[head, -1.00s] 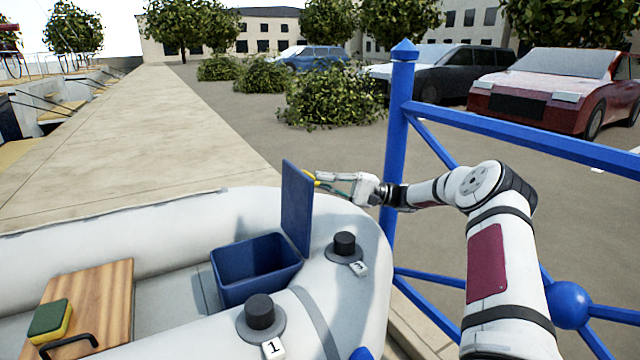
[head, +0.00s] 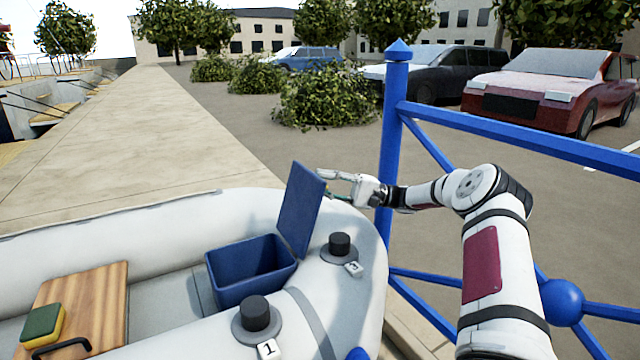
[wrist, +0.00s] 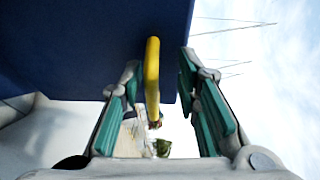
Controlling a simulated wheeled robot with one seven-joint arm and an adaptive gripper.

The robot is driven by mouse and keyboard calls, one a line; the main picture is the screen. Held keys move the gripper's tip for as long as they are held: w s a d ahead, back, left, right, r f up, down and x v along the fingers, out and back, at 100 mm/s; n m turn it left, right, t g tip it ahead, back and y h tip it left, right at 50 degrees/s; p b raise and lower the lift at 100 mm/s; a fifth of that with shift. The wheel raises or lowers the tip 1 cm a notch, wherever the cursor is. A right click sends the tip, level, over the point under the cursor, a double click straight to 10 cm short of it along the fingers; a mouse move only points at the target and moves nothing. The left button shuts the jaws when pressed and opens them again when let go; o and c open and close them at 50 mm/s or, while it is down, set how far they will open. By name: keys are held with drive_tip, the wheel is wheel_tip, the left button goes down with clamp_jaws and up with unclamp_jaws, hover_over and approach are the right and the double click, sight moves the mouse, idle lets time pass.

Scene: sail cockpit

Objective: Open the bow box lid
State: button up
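The bow box (head: 232,288) is a blue bin in the bow of the grey inflatable boat.
Two black-topped posts, the one marked 1 (head: 256,315) and another (head: 340,245), stand on the boat's tube (head: 355,290). A blue railing (head: 394,140) is close to my arm. A wooden board (head: 100,310) with a sponge (head: 43,325) lies at left.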

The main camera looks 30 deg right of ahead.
drive_tip(key=v, duration=1)
drive_tip(key=shift+d, duration=0.25)
drive_tip(key=shift+s+f, duration=0.1)
drive_tip(key=shift+d+t+p, duration=0.2)
drive_tip(key=shift+t+p, duration=0.1)
drive_tip(key=shift+p, duration=0.05)
clamp_jaws()
drive_tip(key=d+m+t+h+p, duration=0.4)
drive_tip(key=d+h+p, duration=0.1)
drive_tip(key=p, duration=0.1)
drive_tip(key=s+a+x, duration=0.1)
drive_tip(key=x, duration=1.1)
drive_tip(key=shift+s+a+h+b, duration=0.2)
drive_tip(key=shift+a+h+b, duration=0.1)
drive_tip(key=shift+a+h, duration=0.1)
